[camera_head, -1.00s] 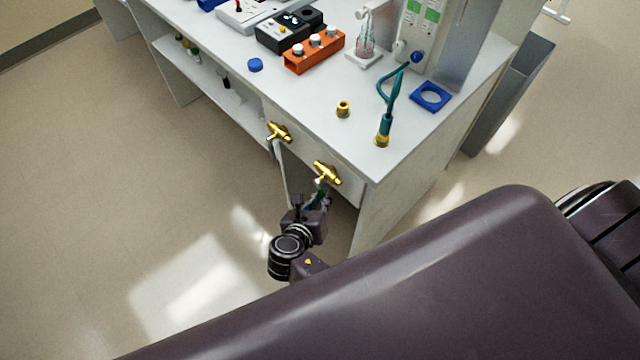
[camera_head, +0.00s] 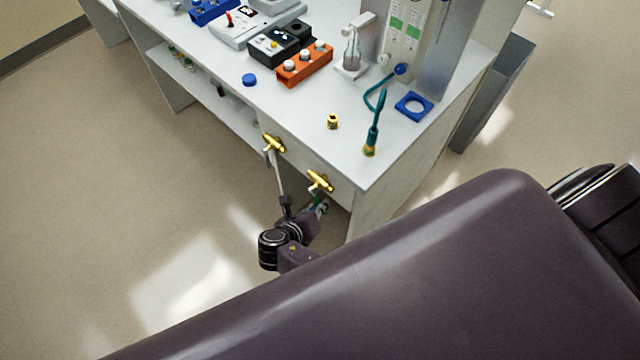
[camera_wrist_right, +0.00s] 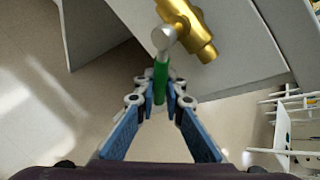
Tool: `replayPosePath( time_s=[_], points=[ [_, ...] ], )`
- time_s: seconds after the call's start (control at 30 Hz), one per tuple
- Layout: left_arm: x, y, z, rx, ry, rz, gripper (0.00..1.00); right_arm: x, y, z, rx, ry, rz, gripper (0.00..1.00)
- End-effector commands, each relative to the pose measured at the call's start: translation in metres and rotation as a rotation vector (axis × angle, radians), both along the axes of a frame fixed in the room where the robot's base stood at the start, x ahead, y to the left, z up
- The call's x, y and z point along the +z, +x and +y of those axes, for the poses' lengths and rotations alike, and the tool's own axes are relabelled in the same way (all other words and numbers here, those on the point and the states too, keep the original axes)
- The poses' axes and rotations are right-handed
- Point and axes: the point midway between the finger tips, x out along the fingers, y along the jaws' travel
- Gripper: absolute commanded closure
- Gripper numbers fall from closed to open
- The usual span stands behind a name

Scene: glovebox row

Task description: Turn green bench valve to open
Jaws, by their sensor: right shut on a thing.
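The green bench valve has a brass body (camera_head: 320,181) on the front face of the white bench, near its right corner. In the right wrist view, the brass body (camera_wrist_right: 192,28) shows at the top, with a silver stem and a green handle (camera_wrist_right: 161,78) pointing down between my fingers. My right gripper (camera_wrist_right: 160,97) is shut on the green handle, one blue-padded finger on each side. In the head view, my right gripper (camera_head: 322,207) is below the valve, and the handle is small and partly hidden. My left gripper is not in view.
Another brass valve (camera_head: 274,144) is to the left on the same front face. The bench top (camera_head: 290,115) holds an orange block (camera_head: 304,65), a brass fitting (camera_head: 333,121), a teal-hosed fitting (camera_head: 369,150) and a blue square ring (camera_head: 413,106). Open floor lies to the left.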

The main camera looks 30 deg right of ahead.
Motion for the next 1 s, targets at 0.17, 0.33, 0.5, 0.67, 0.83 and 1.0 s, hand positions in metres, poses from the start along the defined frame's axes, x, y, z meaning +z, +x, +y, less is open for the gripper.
replayPosePath(
  time_s=[0.17, 0.33, 0.5, 0.67, 0.83, 1.0],
  points=[
    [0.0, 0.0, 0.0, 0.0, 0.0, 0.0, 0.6, 0.001, 0.001, -0.001, 0.0, -0.002, -0.003, 1.0],
    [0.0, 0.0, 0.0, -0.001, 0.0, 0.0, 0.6, 0.001, 0.001, -0.001, 0.0, -0.002, -0.003, 0.78],
    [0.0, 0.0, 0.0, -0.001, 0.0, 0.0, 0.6, 0.0, 0.001, 0.0, 0.0, 0.0, -0.002, 0.72],
    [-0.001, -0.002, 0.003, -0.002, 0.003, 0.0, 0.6, 0.0, 0.0, 0.0, 0.0, 0.0, -0.003, 0.72],
    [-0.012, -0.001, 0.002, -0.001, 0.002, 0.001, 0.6, -0.005, 0.001, 0.0, 0.0, 0.012, -0.033, 0.72],
    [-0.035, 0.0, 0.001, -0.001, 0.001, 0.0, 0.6, -0.011, 0.004, 0.001, 0.0, 0.039, -0.107, 0.72]
  ],
)
